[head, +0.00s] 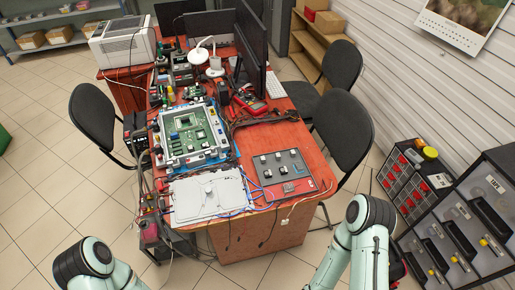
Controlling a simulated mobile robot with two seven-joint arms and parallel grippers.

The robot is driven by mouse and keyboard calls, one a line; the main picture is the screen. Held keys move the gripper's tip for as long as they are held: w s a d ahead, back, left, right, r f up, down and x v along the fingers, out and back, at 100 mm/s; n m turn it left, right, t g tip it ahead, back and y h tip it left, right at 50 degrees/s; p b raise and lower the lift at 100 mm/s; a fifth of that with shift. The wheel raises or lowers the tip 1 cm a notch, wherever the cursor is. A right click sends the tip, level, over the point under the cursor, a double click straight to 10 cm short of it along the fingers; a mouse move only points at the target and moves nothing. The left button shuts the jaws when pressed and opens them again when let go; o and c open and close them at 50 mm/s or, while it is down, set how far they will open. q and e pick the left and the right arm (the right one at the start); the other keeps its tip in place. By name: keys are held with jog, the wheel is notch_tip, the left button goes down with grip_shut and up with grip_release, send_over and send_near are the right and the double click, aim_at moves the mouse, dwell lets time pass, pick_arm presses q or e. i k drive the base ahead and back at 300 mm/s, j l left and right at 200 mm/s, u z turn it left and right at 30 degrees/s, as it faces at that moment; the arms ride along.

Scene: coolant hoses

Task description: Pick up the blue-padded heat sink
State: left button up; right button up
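I cannot make out a blue-padded heat sink for certain in the head view. A blue-and-white frame holding a green circuit board (190,133) lies on the red-brown table (262,240). A grey panel (268,182) with several small dark and light parts lies to its lower right; the parts are too small to identify. Only links of my two arms show at the bottom edge, left and right. Both grippers are out of view, so whether they hold anything is hidden.
A pale flat plate (190,203) and loose cables lie at the table's near end. Monitors (252,45) and a white printer (122,42) stand farther back. Dark chairs (343,125) flank the table. A drawer cabinet (470,225) stands at right. Floor at left is clear.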

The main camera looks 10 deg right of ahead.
aim_at(298, 166)
jog(key=l+u, duration=0.4)
jog(key=l, duration=0.15)
jog(key=l+u, duration=0.4)
jog(key=l, duration=0.15)
jog(key=k+l+u, duration=0.1)
jog(key=l+u, duration=0.3)
jog(key=l, duration=0.15)
